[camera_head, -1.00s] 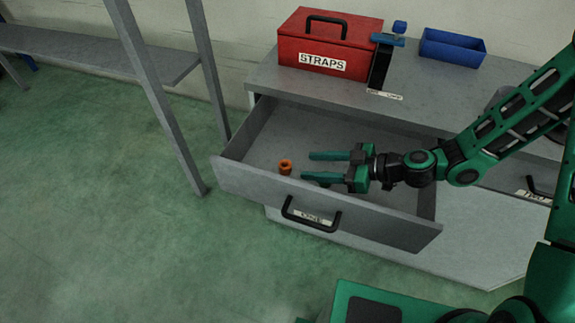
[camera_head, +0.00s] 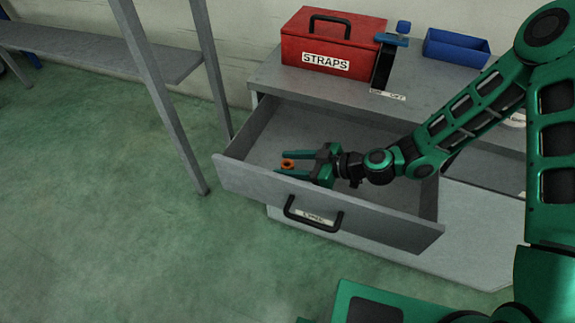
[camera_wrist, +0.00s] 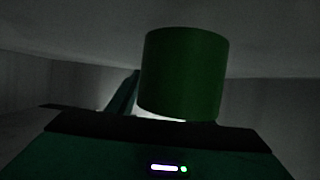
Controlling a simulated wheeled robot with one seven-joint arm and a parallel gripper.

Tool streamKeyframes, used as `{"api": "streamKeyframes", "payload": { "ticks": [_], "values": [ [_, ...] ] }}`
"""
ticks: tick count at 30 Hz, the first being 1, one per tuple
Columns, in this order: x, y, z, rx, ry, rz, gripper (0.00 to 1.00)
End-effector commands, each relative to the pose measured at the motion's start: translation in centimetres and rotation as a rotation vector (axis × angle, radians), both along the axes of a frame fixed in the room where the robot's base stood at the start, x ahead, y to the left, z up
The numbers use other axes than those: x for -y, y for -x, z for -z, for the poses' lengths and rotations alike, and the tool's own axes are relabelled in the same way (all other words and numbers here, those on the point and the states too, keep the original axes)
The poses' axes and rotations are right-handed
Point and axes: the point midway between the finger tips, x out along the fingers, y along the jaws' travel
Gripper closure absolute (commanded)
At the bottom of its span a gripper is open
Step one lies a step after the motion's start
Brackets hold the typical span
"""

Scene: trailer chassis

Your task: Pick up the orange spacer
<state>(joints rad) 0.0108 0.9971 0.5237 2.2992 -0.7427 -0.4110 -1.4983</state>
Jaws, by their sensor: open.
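The small orange spacer (camera_head: 288,163) is in the open drawer (camera_head: 255,181), near its left end. My gripper (camera_head: 284,162) reaches into the drawer from the right, its fingers pointing left. It is open, with one finger on each side of the spacer. I cannot tell whether either finger touches it. The wrist view is dark; a green cylinder (camera_wrist: 183,72) fills its middle, and I cannot tell what it is. The spacer's orange colour does not show there.
The drawer's front wall with a black handle (camera_head: 312,219) stands close below my gripper. On the cabinet top are a red box marked STRAPS (camera_head: 332,38) and a blue bin (camera_head: 456,48). A grey rack post (camera_head: 160,95) stands left of the drawer.

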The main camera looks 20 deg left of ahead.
Motion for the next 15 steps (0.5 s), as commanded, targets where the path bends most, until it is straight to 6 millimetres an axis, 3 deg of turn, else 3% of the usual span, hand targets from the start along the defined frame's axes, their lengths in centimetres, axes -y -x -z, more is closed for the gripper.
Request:
{"api": "streamKeyframes", "payload": {
  "ticks": [2,3,8,9,15],
  "values": [
    [0.04,0.00,-0.02,0.000,0.000,0.000,0.54],
    [0.04,0.00,-0.02,0.000,0.000,0.000,0.59],
    [0.05,0.01,-0.02,0.000,0.000,0.000,0.97],
    [0.06,0.00,-0.02,0.000,0.000,0.000,1.00],
    [0.05,0.01,-0.05,0.000,-0.001,0.000,1.00]
  ]
}}
